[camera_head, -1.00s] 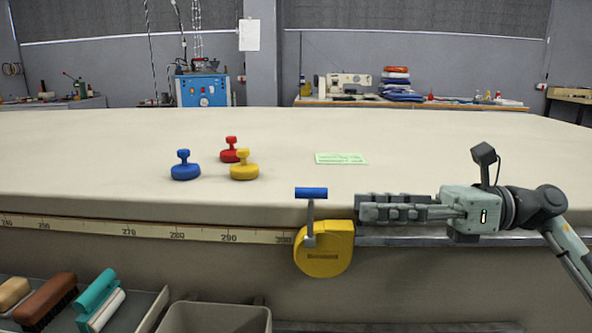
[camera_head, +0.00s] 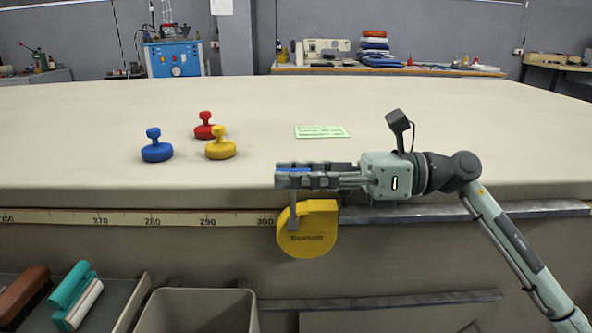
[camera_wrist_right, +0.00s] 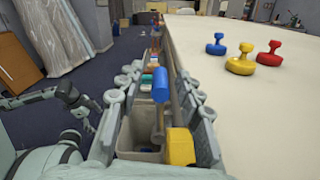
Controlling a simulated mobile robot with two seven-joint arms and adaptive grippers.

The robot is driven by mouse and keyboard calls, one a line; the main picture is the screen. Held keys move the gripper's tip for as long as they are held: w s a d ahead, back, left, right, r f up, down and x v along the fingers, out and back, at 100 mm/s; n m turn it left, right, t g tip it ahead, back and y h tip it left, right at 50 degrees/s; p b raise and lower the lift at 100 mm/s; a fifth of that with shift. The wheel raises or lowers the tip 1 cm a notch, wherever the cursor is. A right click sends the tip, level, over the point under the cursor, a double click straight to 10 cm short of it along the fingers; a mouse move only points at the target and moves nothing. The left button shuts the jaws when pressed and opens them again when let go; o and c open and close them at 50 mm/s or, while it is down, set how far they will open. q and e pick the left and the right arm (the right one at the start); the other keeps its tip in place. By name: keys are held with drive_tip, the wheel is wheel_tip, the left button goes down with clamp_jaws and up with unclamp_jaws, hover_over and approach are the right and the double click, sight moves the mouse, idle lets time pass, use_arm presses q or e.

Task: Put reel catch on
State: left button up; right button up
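A yellow tape reel (camera_head: 318,230) hangs at the table's front edge, at the end of the measuring tape. Its catch is a grey lever standing upright with a blue handle (camera_head: 293,171) on top. The handle (camera_wrist_right: 161,86) and the yellow reel (camera_wrist_right: 180,147) also show in the right wrist view. My right gripper (camera_head: 284,177) comes in from the right, its fingers level with the blue handle. In the right wrist view its fingers are open on either side of the handle, with gaps visible. My left gripper is not in view.
Blue (camera_head: 156,148), red (camera_head: 205,127) and yellow (camera_head: 220,145) knobbed weights stand on the cloth table beside a green card (camera_head: 321,131). The measuring tape (camera_head: 130,217) runs along the front edge. Below are a grey bin (camera_head: 197,310) and a tray with brushes (camera_head: 120,305).

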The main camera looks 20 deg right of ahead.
clamp_jaws()
idle(0.6)
